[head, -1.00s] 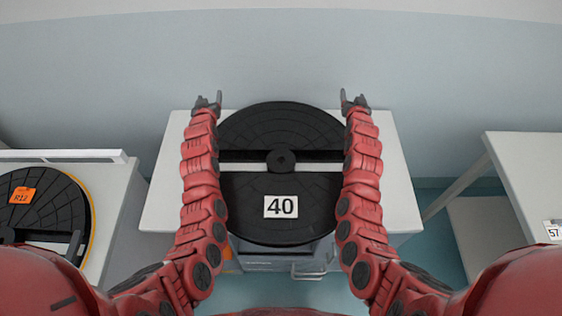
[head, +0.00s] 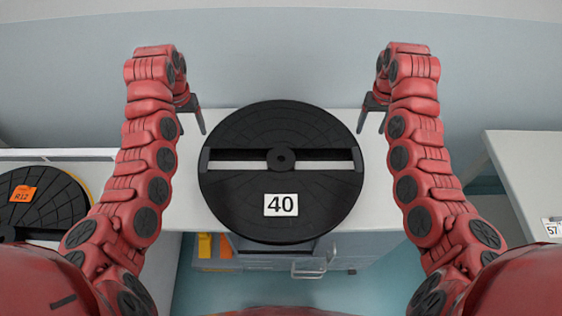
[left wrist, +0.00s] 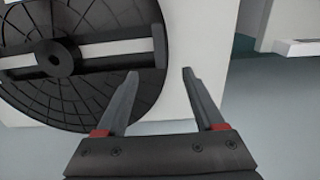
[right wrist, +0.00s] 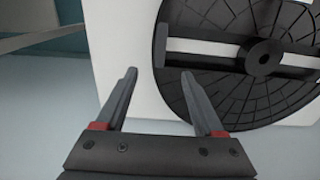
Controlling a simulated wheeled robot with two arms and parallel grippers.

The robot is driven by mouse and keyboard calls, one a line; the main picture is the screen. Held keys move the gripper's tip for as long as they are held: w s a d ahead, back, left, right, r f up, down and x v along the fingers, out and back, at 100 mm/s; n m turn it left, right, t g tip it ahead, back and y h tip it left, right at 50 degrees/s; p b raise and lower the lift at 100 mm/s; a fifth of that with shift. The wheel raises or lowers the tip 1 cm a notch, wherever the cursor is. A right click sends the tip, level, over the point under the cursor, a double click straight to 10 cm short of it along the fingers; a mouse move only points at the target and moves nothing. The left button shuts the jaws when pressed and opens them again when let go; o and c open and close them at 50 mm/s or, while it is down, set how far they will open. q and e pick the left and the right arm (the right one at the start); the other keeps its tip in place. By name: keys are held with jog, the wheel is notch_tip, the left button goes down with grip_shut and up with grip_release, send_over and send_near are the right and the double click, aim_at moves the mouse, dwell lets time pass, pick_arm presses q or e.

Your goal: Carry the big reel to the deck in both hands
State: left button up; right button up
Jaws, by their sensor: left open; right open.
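The big reel (head: 281,225) is a black disc with a central hub, a slot across its middle and a white label reading 40. It lies flat on a white table (head: 375,205). My left gripper (head: 203,118) is open and empty, beside the reel's upper left, apart from it. My right gripper (head: 372,118) is open and empty at its upper right, also apart. I cannot tell which thing is the deck.
At the left, another station holds a black disc (head: 45,205) with an orange R12 tag (head: 22,193). A white table (head: 520,170) with a 57 label (head: 552,229) stands at the right. Drawers (head: 300,262) and a yellow-orange item (head: 206,246) are below the middle table.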

pick_arm(q)
jog(key=shift+f, duration=0.15)
pick_arm(e)
jog(key=shift+f, duration=0.15)
pick_arm(q)
send_over(204, 159)
notch_tip(204, 159, down, 7)
jog(key=shift+d+f, duration=0.1)
jog(key=shift+f, duration=0.1)
pick_arm(e)
send_over(358, 159)
notch_tip(358, 159, down, 7)
jog(key=shift+f, duration=0.1)
pick_arm(q)
jog(key=shift+f, duration=0.55)
pick_arm(e)
jog(key=shift+f, duration=0.7)
pick_arm(q)
notch_tip(358, 159, down, 9)
jog(key=shift+r, duration=0.2)
pick_arm(e)
notch_tip(358, 159, down, 8)
jog(key=shift+f, duration=0.25)
pick_arm(q)
grip_shut()
pick_arm(e)
grip_shut()
